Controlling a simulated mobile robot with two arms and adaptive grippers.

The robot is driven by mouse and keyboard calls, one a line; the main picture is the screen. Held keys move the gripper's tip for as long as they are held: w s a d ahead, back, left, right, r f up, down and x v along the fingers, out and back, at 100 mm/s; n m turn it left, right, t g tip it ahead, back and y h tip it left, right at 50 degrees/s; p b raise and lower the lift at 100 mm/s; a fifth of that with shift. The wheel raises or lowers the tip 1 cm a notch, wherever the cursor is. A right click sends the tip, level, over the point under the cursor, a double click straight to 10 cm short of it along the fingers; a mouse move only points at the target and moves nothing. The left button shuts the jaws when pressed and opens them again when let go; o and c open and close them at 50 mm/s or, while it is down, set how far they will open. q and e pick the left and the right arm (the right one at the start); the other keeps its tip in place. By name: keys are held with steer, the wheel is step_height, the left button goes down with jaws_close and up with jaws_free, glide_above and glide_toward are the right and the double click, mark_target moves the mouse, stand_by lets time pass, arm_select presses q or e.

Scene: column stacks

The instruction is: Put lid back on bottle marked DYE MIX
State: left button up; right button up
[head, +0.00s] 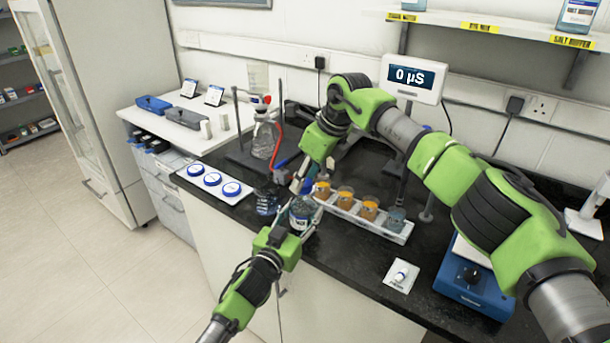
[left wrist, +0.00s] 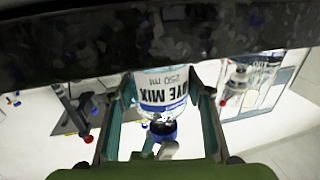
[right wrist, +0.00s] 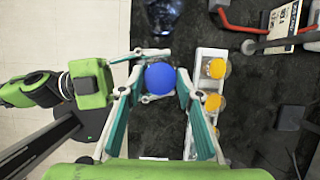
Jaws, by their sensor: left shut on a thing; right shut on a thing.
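The bottle marked DYE MIX (left wrist: 163,88) shows upside down in the left wrist view, its label readable. In the head view the bottle (head: 302,214) is upright at the counter's front edge. My left gripper (head: 296,224) is shut around its body from the front. My right gripper (right wrist: 160,80) reaches from above, shut on a blue lid (right wrist: 160,77). The lid (left wrist: 163,128) is at the bottle's mouth in the left wrist view. Whether it is seated on the neck or just above cannot be told; the right fingers partly hide it.
A white rack (head: 340,209) with orange-filled beakers stands right beside the bottle. Another dark bottle (head: 267,203) stands just left. A white tray (head: 205,184) holds three blue-rimmed lids. A stand with a flask (head: 264,141) is behind. Counter around the small white pad (head: 393,284) is clear.

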steer(key=shift+f, duration=0.5)
stand_by(0.4)
arm_select(q)
jaws_close()
arm_select(e)
steer(key=m+h, duration=0.1)
steer(key=m, duration=0.1)
steer(key=m+t, duration=0.1)
steer(key=m, duration=0.2)
steer(key=shift+s+a+h, duration=0.15)
steer(key=shift+a+h, duration=0.05)
steer(key=shift+h, duration=0.2)
steer(key=m+h, duration=0.1)
steer(key=m, duration=0.3)
steer(key=m+h, duration=0.1)
steer(key=m, duration=0.2)
steer(key=shift+a+t+h, duration=0.25)
steer(key=shift+t+h, duration=0.05)
steer(key=shift+t, duration=0.1)
steer(key=m, duration=0.2)
steer(key=m+h, duration=0.1)
steer(key=m, duration=0.1)
steer(key=shift+m+g+h, duration=0.3)
steer(key=o, duration=0.8)
